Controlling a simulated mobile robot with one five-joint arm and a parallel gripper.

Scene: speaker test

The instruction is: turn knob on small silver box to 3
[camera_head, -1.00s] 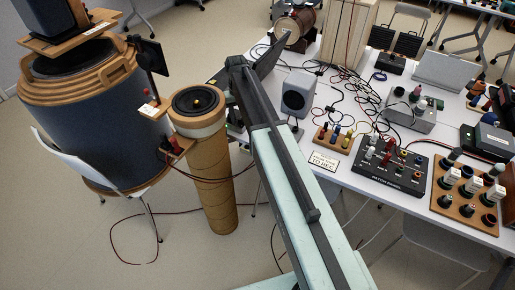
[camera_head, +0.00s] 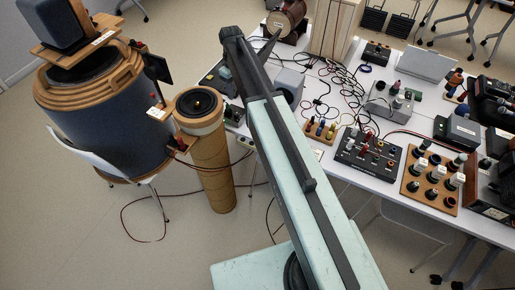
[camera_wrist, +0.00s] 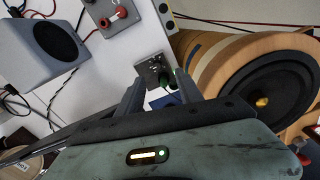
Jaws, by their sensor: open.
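My gripper (camera_wrist: 160,80) is open, with one finger on each side of the view of the knob; I cannot tell any contact. In the head view a small box (camera_head: 235,115) with a green part sits at the table's left edge, beside the cardboard column. My gripper is largely hidden there behind my arm.
The cardboard column with a round speaker (camera_wrist: 270,86) stands close on the right. Cables and a knobbed black panel (camera_head: 368,152) occupy the table.

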